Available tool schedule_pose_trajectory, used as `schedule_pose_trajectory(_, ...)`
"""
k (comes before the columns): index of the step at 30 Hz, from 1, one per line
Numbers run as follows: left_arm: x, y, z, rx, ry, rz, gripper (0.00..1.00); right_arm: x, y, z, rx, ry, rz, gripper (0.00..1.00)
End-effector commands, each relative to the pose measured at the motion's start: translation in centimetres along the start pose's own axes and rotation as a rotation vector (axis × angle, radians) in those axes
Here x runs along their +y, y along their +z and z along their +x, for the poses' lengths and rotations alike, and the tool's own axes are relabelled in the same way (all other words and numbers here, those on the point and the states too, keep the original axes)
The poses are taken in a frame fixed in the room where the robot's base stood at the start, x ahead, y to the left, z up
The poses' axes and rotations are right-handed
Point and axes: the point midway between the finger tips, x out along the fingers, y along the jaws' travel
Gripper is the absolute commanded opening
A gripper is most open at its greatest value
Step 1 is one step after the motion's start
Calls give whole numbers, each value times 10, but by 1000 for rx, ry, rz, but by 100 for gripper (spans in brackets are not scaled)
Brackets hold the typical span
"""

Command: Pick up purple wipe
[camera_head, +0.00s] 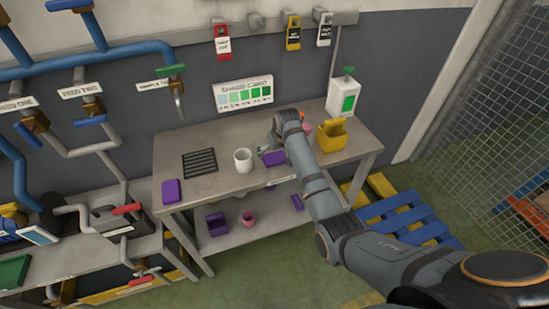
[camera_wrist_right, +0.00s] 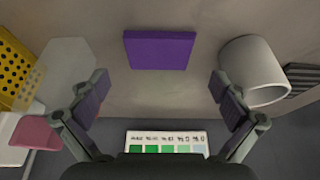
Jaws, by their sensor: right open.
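The purple wipe (camera_head: 274,158) lies flat on the grey workbench, to the right of the white cup. In the right wrist view, the purple wipe (camera_wrist_right: 160,50) is a flat purple rectangle, beyond the fingertips and centred between them. My right gripper (camera_head: 267,147) is just above and behind the wipe in the head view. In the right wrist view, my right gripper (camera_wrist_right: 160,87) has its fingers wide apart with nothing between them. A second flat purple piece (camera_head: 172,191) lies at the bench's left front corner. My left gripper is not in view.
The white cup (camera_head: 243,160) stands close to the wipe; a black grille (camera_head: 200,162) lies farther left. A yellow holder (camera_head: 333,136) and a white dispenser (camera_head: 341,100) stand on the right. A shade card (camera_head: 243,93) is behind. The lower shelf holds a purple bin (camera_head: 217,223).

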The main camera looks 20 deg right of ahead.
Motion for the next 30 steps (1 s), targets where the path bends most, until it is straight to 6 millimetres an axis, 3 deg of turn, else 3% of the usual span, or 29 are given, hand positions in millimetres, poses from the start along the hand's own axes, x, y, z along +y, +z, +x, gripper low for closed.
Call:
schedule_pose_trajectory(2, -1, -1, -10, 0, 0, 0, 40, 0, 4, 11, -6, 0, 0, 100)
schedule_pose_trajectory(6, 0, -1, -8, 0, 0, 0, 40, 0, 4, 32, -2, 0, 0, 100)
schedule_pose_trajectory(14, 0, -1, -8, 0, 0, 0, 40, 0, 4, 37, 0, 0, 0, 100)
schedule_pose_trajectory(24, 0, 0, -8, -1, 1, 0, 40, 0, 5, 37, 0, 0, 0, 59)
schedule_pose_trajectory(30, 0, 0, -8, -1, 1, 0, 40, 0, 4, 37, -1, 0, 0, 59)
